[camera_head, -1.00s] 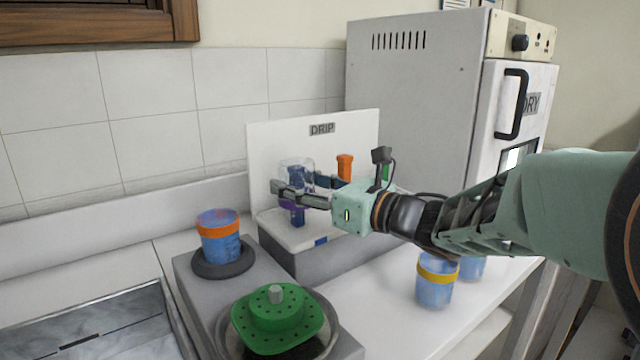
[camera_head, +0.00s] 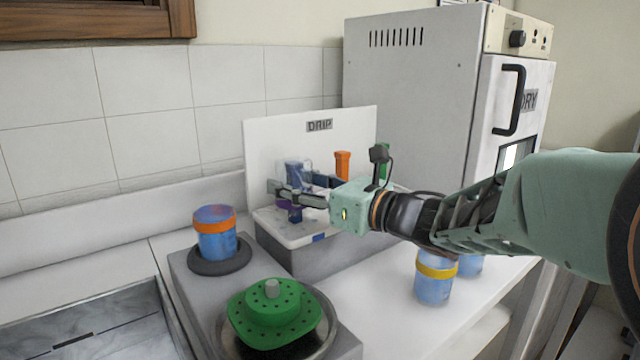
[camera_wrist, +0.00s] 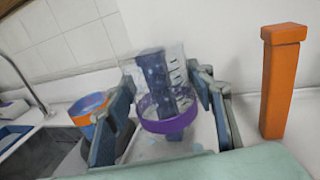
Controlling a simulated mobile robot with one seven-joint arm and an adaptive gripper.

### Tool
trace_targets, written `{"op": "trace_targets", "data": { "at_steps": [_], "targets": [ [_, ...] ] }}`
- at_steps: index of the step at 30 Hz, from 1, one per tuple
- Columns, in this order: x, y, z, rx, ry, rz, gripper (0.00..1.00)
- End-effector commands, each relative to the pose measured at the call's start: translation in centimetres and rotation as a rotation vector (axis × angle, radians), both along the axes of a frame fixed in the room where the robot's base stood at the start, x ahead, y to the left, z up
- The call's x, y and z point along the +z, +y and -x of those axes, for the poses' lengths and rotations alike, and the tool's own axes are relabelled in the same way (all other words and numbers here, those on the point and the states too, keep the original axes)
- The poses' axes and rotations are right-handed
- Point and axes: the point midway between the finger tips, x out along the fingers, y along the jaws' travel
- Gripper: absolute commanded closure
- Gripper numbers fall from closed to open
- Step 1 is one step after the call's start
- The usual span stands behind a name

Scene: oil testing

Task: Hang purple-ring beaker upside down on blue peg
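The clear beaker with a purple ring (camera_wrist: 167,124) is upside down, its ringed mouth low and its closed end up. The blue peg (camera_wrist: 153,72) shows through its clear wall, so the beaker is over the peg. In the head view my gripper (camera_head: 282,194) reaches in from the right at the beaker (camera_head: 300,172), and the lower part of the blue peg (camera_head: 295,214) shows below. Whether the beaker rests on the peg is unclear.
The white DRIP rack (camera_head: 262,135) also carries an orange peg (camera_head: 342,163), right of my gripper, and a green peg. An orange-ring beaker (camera_head: 216,240) stands at left, near a green perforated part (camera_head: 272,318). A yellow-ring beaker (camera_head: 436,280) stands below my arm.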

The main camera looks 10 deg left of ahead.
Motion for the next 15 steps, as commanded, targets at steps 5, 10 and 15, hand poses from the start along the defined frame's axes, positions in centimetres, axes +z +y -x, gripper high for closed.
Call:
{"op": "trace_targets", "data": {
  "at_steps": [5, 10, 15],
  "targets": [
    [0.04, 0.0, 0.0, 0.0, 0.0, 0.0, 0.33],
    [0.02, 0.0, 0.0, 0.0, 0.0, 0.0, 0.33],
    [0.04, -0.59, 0.21, -0.002, 0.0, 0.0, 0.33]
  ]
}}
